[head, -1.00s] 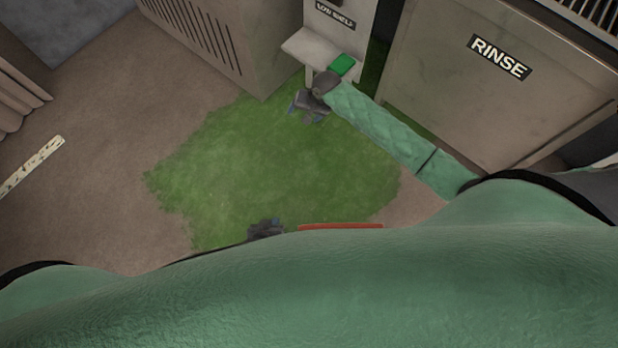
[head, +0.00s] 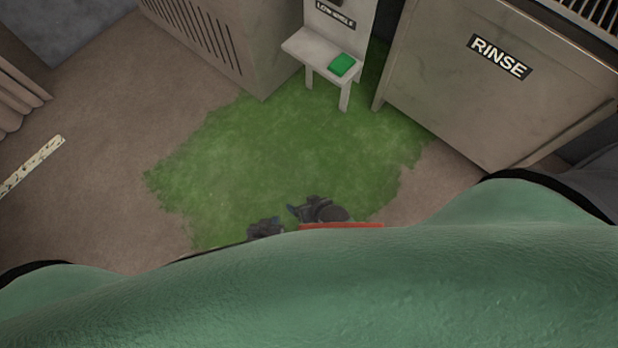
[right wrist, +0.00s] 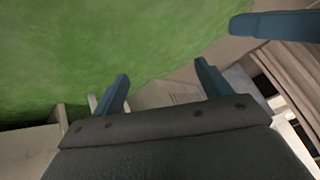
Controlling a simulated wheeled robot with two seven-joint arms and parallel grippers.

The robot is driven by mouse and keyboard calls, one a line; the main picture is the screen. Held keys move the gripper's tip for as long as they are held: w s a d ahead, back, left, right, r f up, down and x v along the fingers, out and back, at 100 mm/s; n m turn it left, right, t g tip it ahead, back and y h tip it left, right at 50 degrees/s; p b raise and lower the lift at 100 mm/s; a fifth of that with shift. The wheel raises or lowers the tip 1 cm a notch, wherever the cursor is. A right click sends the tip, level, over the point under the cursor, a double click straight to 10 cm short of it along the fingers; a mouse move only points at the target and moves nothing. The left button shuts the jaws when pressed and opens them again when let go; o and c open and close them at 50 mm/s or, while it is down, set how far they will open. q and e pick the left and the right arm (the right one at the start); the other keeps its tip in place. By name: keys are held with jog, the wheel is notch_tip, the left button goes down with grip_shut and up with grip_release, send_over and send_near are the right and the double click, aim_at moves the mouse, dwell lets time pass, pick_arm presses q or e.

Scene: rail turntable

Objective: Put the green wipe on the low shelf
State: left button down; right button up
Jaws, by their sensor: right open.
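The green wipe (head: 342,65) lies flat on the right part of the low shelf (head: 303,44), a small pale stand with a "LOW SHELF" label on its back panel. No gripper touches the wipe. My right gripper (head: 294,211) is close to my body, well away from the shelf. In the right wrist view its two blue fingers (right wrist: 162,88) are apart with nothing between them. My left gripper (head: 272,226) is just left of it, partly hidden by my body, and its jaws cannot be made out.
A grey vented cabinet (head: 225,45) stands left of the shelf, and a large "RINSE" unit (head: 480,95) stands to its right. A green patch (head: 270,150) covers the open floor between my body and the shelf. A red bar (head: 340,226) shows at my body's edge.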

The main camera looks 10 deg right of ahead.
jog(key=shift+n, duration=0.4)
jog(key=s, duration=0.4)
jog(key=shift+d+f, duration=0.15)
jog(key=shift+d, duration=0.25)
pick_arm(q)
jog(key=s+a+r+g+p, duration=0.1)
jog(key=r+p, duration=0.4)
jog(key=r, duration=0.8)
jog(key=a+r+g+y+p, duration=0.1)
jog(key=a+r+p, duration=0.3)
jog(key=r, duration=0.9)
jog(key=s+a+r+g+y+p, duration=0.1)
jog(key=a+r+g+p, duration=0.2)
jog(key=r, duration=1)
jog(key=p, duration=0.3)
jog(key=shift+s+r, duration=0.25)
jog(key=shift+s, duration=0.05)
pick_arm(e)
jog(key=s+d+r+g+h, duration=0.1)
jog(key=d+r, duration=0.3)
jog(key=r, duration=1.5)
jog(key=s+d+r+g+h, duration=0.1)
jog(key=d+r+g, duration=0.2)
jog(key=r, duration=1.7)
jog(key=shift+s+d+r+g+h, duration=0.3)
jog(key=shift+s+d, duration=0.05)
jog(key=shift+d, duration=0.2)
